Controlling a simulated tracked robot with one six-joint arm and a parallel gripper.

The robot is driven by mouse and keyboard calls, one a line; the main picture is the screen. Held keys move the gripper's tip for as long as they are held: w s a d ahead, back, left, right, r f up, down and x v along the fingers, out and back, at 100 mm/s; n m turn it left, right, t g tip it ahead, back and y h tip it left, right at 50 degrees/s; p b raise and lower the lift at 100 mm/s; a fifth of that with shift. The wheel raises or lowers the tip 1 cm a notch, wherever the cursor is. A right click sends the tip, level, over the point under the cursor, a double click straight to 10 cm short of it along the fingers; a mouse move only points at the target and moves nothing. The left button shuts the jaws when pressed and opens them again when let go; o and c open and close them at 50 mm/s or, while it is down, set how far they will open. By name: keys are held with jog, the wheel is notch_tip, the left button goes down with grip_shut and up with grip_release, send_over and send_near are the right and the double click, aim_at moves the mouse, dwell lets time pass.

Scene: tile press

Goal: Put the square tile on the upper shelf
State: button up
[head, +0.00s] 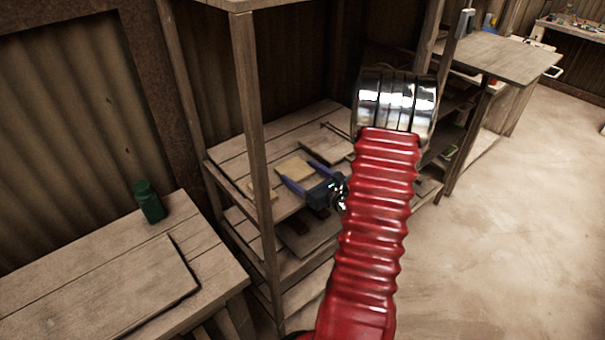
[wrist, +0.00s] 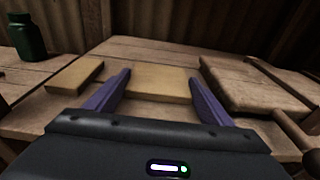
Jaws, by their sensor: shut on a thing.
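The square tile (head: 294,168) is pale yellow-tan and sits between the two purple fingers of my gripper (head: 298,172), low over a wooden shelf board (head: 232,150). My gripper is shut on this tile. In the wrist view the tile (wrist: 160,84) spans the space between the fingers (wrist: 158,78). I cannot tell whether it touches the board below. A second tan tile (wrist: 76,75) lies on the board to the left of my gripper, apart from it.
A thick wooden slab (wrist: 250,85) with a rod across it lies right of the tile. The rack's front post (head: 252,120) stands left of my gripper. Lower shelves are below. A green bottle (head: 149,202) stands on the bench (head: 90,290) at left.

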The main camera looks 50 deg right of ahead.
jog(key=o, duration=1.4)
jog(key=shift+s+r, duration=0.1)
jog(key=shift+s, duration=0.05)
jog(key=s, duration=0.3)
jog(key=s+a+r, duration=0.1)
jog(key=s, duration=0.7)
jog(key=shift+s+a+r, duration=0.25)
jog(key=shift+r, duration=0.1)
jog(key=shift+s, duration=0.1)
